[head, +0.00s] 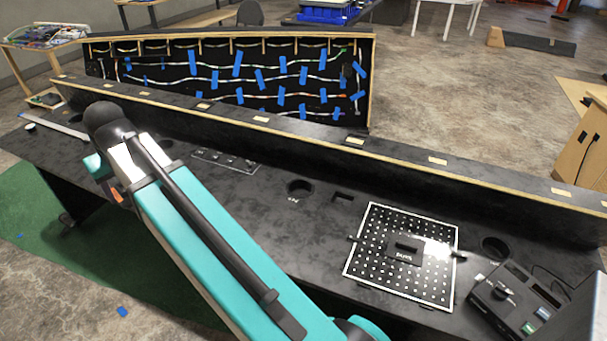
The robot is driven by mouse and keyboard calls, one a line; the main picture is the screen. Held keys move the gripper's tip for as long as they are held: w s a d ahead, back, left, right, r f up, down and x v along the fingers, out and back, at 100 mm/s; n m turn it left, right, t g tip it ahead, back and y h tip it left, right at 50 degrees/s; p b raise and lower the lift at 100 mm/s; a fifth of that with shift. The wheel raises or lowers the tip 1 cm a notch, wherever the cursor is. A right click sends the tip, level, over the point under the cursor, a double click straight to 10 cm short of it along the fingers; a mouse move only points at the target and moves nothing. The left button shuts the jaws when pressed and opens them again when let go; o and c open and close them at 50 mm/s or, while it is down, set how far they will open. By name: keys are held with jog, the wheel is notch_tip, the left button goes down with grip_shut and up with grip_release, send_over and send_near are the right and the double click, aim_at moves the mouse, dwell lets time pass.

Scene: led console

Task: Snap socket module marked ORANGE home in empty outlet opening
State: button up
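My arm (215,240) reaches across the console from the lower right to the upper left. Its far joint is above the console's left part, and my gripper's fingers do not show. A small orange patch (117,195) shows beside the far end of my arm; I cannot tell whether it is a module or part of my arm. No socket module marked ORANGE can be made out. The black console (300,240) has a small dark rectangular opening (343,197) right of a round hole (300,187). A dark strip with small fittings (226,160) lies farther left.
A white-edged perforated panel (375,225) with a black handled block (405,249) is at right. A black control box (515,300) stands at the right front. A long raised ledge (350,155) bounds the console's back. Behind it stands a board with blue-taped light strips (230,100).

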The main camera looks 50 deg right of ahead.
jog(key=shift+w, duration=0.3)
jog(key=shift+d, duration=0.1)
jog(key=shift+d+f, duration=0.1)
jog(key=shift+d, duration=0.1)
jog(key=s+d+f+n+b, duration=0.1)
jog(key=s+d+f, duration=0.15)
jog(key=d, duration=0.85)
jog(key=s+d+f, duration=0.2)
jog(key=d+f, duration=0.2)
jog(key=d, duration=0.7)
jog(key=s+d+f+n+b, duration=0.15)
jog(key=d+f, duration=0.25)
jog(key=d, duration=0.7)
jog(key=s+d+f, duration=0.4)
jog(key=s+d, duration=0.7)
jog(key=d, duration=0.1)
jog(key=s+d+f+n+y, duration=0.1)
jog(key=s+d+f, duration=0.4)
jog(key=s+d, duration=0.6)
jog(key=shift+s+d+f, duration=0.15)
jog(key=shift+s+d, duration=0.05)
jog(key=shift+d, duration=0.85)
jog(key=shift+f, duration=0.2)
